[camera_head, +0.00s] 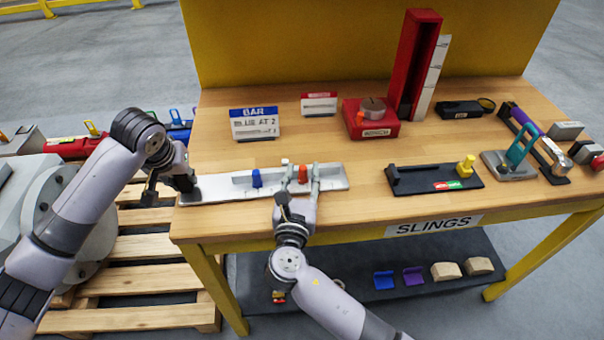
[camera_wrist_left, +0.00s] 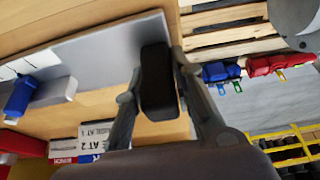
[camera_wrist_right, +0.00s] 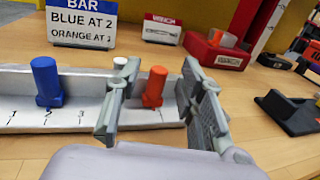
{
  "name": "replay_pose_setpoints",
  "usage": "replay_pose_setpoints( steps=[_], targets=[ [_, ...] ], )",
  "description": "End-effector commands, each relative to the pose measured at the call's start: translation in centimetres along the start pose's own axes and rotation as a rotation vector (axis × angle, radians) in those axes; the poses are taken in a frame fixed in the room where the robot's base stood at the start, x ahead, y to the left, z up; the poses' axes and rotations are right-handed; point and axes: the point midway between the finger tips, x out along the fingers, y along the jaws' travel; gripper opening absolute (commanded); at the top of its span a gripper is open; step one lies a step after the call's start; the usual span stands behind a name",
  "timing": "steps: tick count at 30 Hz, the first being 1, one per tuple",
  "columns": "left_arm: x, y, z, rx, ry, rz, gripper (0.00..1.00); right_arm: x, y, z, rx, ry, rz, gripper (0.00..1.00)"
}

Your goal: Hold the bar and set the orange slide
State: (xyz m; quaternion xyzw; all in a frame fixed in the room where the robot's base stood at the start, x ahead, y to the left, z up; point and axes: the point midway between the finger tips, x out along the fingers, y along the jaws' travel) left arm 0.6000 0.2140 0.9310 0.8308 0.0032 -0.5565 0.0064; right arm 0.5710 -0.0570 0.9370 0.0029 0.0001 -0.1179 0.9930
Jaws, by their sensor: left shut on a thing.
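The pale bar (camera_head: 215,188) lies along the table's front left. My left gripper (camera_head: 182,186) is shut on the black block at its left end, which shows between the fingers in the left wrist view (camera_wrist_left: 158,82). The blue slide (camera_wrist_right: 47,82) stands on the bar near mark 2. The orange slide (camera_wrist_right: 154,86) stands upright farther right, with a small white peg (camera_wrist_right: 119,64) left of it. My right gripper (camera_wrist_right: 158,110) is open, its fingers on either side of the orange slide with visible gaps. The right finger hides part of the bar.
A sign (camera_wrist_right: 82,22) reads BAR, BLUE AT 2, with an ORANGE line whose number is unclear. A black tray (camera_head: 430,182) with a yellow piece lies to the right. A red box (camera_head: 370,120) and tall red stand (camera_head: 415,65) are behind.

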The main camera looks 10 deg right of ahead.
Motion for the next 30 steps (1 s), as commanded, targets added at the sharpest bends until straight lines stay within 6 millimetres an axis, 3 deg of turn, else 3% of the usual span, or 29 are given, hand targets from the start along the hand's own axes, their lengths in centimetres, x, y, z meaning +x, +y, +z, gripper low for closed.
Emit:
replay_pose_setpoints(
  steps=[9,25,30],
  targets=[
    [-0.08,0.05,-0.09,-0.001,0.003,0.002,0.00,0.31,0.00,0.00,0.000,0.000,0.000,0.36],
    [-0.09,0.04,-0.10,-0.001,0.003,0.001,0.00,0.29,-0.01,0.00,0.000,0.000,0.000,0.01],
    [-0.09,0.02,-0.10,-0.001,0.003,0.001,0.00,0.29,-0.02,0.00,0.000,0.000,0.000,0.00]
  ],
)
